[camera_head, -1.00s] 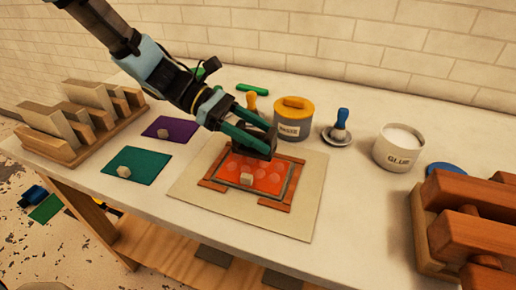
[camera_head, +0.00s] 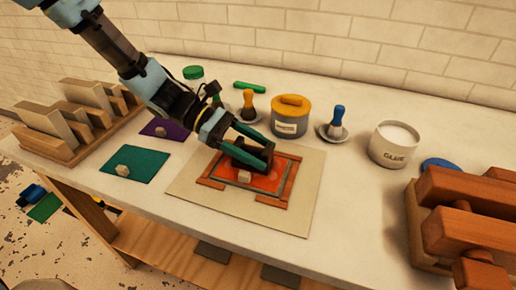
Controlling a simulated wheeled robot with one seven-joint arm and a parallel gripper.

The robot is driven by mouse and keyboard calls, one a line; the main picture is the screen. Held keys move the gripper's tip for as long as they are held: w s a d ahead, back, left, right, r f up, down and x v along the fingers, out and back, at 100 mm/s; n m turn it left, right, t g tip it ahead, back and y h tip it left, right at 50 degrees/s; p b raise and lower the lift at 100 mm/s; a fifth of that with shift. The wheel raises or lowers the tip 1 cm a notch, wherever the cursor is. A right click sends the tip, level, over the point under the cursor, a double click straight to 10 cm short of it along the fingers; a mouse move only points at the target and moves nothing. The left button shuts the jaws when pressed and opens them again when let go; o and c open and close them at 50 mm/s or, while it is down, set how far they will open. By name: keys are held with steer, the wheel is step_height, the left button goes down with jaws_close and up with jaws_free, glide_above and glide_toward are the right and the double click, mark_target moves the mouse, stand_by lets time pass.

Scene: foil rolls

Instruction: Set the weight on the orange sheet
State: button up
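The orange sheet (camera_head: 262,184) lies inside a reddish-brown wooden frame (camera_head: 286,181) on a beige board (camera_head: 205,197). A small pale cube (camera_head: 244,176) sits on the sheet's near left part. My gripper (camera_head: 247,154), with green fingers, is low over the far part of the sheet. A dark block, apparently the weight (camera_head: 240,155), is between its fingers, and the gripper looks shut on it. The fingers and block hide the sheet's far left part. I cannot tell whether the block touches the sheet.
Left lie a green sheet (camera_head: 145,169) and a purple sheet (camera_head: 158,131), each with a pale cube. Behind stand a yellow-lidded tin (camera_head: 291,122) and a blue-handled tool (camera_head: 337,118). At right are a glue pot (camera_head: 392,150) and a wooden rack (camera_head: 430,200).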

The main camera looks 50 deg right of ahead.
steer(key=shift+o, duration=1.3)
steer(key=shift+r, duration=0.1)
steer(key=b+v, duration=0.3)
steer(key=v, duration=0.9)
steer(key=shift+a+r, duration=0.1)
